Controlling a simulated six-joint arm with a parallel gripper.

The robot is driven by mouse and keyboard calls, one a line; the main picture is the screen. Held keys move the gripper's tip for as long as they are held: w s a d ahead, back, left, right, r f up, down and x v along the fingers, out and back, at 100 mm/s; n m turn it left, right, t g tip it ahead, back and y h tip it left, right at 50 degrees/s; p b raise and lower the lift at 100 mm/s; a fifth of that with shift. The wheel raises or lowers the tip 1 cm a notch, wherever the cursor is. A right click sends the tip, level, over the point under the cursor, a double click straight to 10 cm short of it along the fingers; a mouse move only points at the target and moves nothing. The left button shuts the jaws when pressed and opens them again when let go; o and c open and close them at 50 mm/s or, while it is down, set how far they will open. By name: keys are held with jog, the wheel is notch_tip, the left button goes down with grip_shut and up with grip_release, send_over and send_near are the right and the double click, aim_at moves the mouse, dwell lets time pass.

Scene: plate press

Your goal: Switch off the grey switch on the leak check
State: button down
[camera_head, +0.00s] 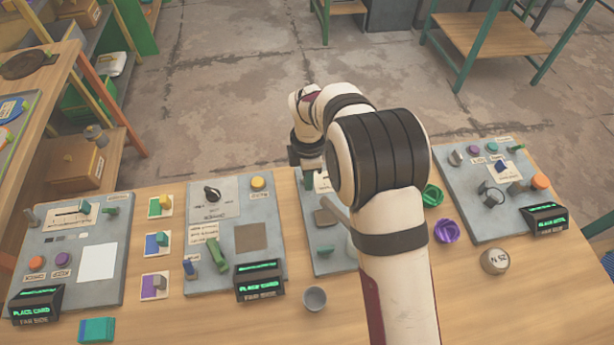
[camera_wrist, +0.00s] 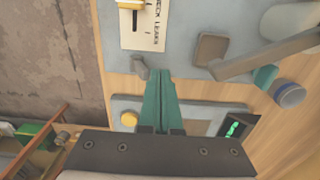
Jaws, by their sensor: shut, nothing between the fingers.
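The leak check panel (camera_head: 330,258) is the grey board in the middle of the bench in the head view, largely hidden behind my arm. In the wrist view the panel (camera_wrist: 185,25) carries a printed label (camera_wrist: 145,28) reading about leaks, with a yellow-topped part on it. A small grey switch-like lever (camera_wrist: 138,66) stands near the panel's edge, just left of my fingertips. My gripper (camera_wrist: 160,72) is shut and empty, its green fingers over the panel edge; contact with the lever cannot be told. In the head view my gripper (camera_head: 309,182) is partly hidden.
A brown square pad (camera_wrist: 211,48) and a long grey bar (camera_wrist: 268,54) are on the panel, right of my fingers. A grey cup (camera_head: 314,298) stands in front.

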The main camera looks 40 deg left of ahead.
jog(key=shift+a, duration=0.1)
jog(key=shift+w+a, duration=0.85)
jog(key=shift+w, duration=0.1)
jog(key=shift+r, duration=0.1)
jog(key=shift+s+d+r, duration=0.15)
jog(key=shift+r, duration=1)
jog(key=shift+s+d+r, duration=0.1)
jog(key=shift+s+r, duration=0.05)
jog(key=shift+r, duration=0.95)
jog(key=shift+s+d+r, duration=0.15)
jog(key=shift+r, duration=1)
